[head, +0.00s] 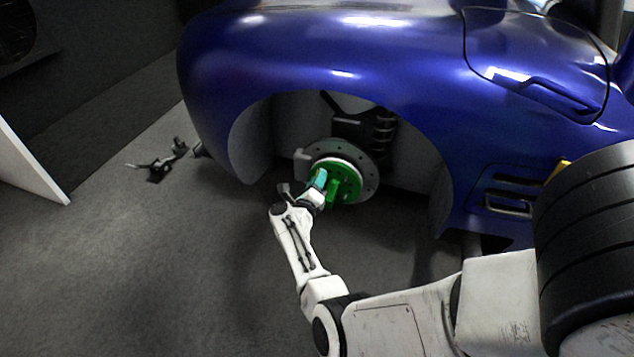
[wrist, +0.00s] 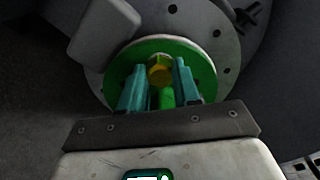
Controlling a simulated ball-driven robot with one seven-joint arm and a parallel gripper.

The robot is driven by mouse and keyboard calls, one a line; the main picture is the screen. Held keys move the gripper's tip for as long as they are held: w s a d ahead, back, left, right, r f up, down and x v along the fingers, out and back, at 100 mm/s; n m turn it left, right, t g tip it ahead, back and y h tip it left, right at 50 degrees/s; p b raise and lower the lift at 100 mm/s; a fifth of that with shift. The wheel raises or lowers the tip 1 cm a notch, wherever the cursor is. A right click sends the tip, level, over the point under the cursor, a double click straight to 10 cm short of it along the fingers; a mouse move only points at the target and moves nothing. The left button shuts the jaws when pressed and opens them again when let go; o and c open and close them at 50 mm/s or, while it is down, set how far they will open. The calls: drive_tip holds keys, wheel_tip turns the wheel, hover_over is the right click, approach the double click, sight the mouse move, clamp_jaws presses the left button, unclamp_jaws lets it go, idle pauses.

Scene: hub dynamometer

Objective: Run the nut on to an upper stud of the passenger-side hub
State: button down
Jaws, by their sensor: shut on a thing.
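The green hub (head: 350,184) sits at the middle of a grey brake disc (head: 371,172) inside the wheel arch of a blue car. My gripper (head: 319,178), with teal fingers, is at the hub's left face in the head view. In the wrist view the green hub (wrist: 203,67) fills the space behind my gripper (wrist: 158,72). The fingers are shut on a gold hex nut (wrist: 159,70), close in front of the hub face. A green stud (wrist: 166,98) shows between the fingers, below the nut. Whether the nut touches a stud behind it is hidden.
A grey caliper block (wrist: 104,30) stands close at the upper left of the hub in the wrist view. The blue fender (head: 330,60) arches over my arm. A black tire (head: 590,240) is at right. A dark stand (head: 165,163) lies on open floor at left.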

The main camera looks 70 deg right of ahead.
drive_tip(key=m+b, duration=0.1)
drive_tip(key=m, duration=0.2)
drive_tip(key=m+b, duration=0.2)
drive_tip(key=m, duration=0.1)
drive_tip(key=m+b, duration=0.1)
drive_tip(key=m, duration=0.2)
drive_tip(key=shift+f, duration=0.25)
drive_tip(key=c, duration=1.3)
unclamp_jaws()
drive_tip(key=shift+w+r+m, duration=0.1)
drive_tip(key=shift+r+m, duration=0.1)
drive_tip(key=shift+m, duration=0.3)
drive_tip(key=o, duration=0.6)
drive_tip(key=shift+d, duration=0.1)
drive_tip(key=shift+c, duration=0.2)
drive_tip(key=s+a+p, duration=0.1)
drive_tip(key=a+p, duration=0.3)
drive_tip(key=a, duration=0.6)
drive_tip(key=shift+a, duration=0.4)
